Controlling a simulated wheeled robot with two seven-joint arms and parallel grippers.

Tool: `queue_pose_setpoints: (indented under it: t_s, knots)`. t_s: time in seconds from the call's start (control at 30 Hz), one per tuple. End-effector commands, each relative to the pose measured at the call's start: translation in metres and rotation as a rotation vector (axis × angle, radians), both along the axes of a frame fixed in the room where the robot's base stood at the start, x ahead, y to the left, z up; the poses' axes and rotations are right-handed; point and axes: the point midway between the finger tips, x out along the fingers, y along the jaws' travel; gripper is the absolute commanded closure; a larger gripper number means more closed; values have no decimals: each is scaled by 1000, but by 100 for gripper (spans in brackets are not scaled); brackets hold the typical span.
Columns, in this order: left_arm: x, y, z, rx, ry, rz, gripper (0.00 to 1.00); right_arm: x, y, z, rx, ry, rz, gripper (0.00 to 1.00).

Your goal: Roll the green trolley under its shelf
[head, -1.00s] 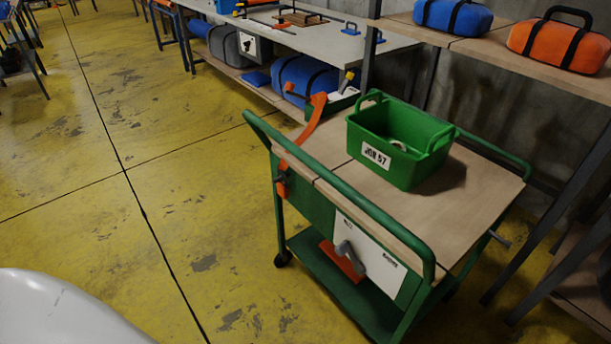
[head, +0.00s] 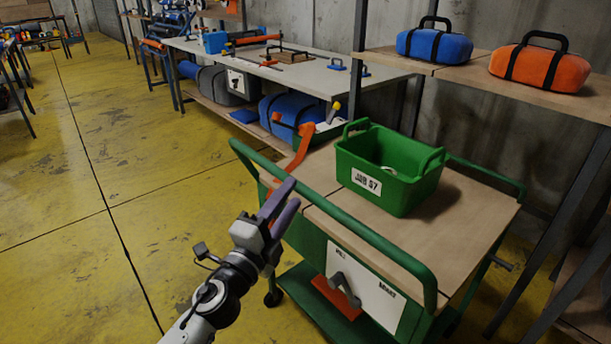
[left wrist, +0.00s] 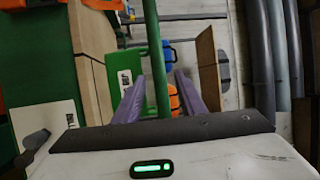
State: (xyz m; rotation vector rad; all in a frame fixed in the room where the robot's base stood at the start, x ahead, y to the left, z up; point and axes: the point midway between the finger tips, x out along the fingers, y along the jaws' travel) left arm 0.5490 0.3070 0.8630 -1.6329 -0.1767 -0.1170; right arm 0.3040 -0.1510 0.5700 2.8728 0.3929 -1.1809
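The green trolley (head: 381,245) stands at the right in the head view. It has a wooden top, a green side rail and a lower green deck. A green bin (head: 390,170) labelled JOB 57 sits on its top. The wooden shelf (head: 455,72) is behind it, on dark posts. My left gripper (head: 295,192) is beside the near rail, its purple fingers pointing toward it. In the left wrist view, the open fingers (left wrist: 160,78) show a green rail (left wrist: 153,40) between them; I cannot tell whether they touch it. My right gripper is out of view.
A blue bag (head: 434,45) and an orange bag (head: 540,68) lie on the shelf. The yellow floor (head: 70,200) at left is open.

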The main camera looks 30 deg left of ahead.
Motion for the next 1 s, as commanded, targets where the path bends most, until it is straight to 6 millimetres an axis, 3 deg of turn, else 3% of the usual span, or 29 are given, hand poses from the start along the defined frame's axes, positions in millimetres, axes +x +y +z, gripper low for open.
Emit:
queue_pose_setpoints:
  t_s: [0.2,0.4,0.83,1.0]
  knots:
    - [43,2,10,-1,-1,2,63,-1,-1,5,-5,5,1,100]
    - [70,4,14,-2,0,2,63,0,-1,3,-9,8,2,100]
    - [80,4,14,-3,2,1,63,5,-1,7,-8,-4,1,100]
    - [80,4,14,-4,2,1,92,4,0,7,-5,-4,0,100]
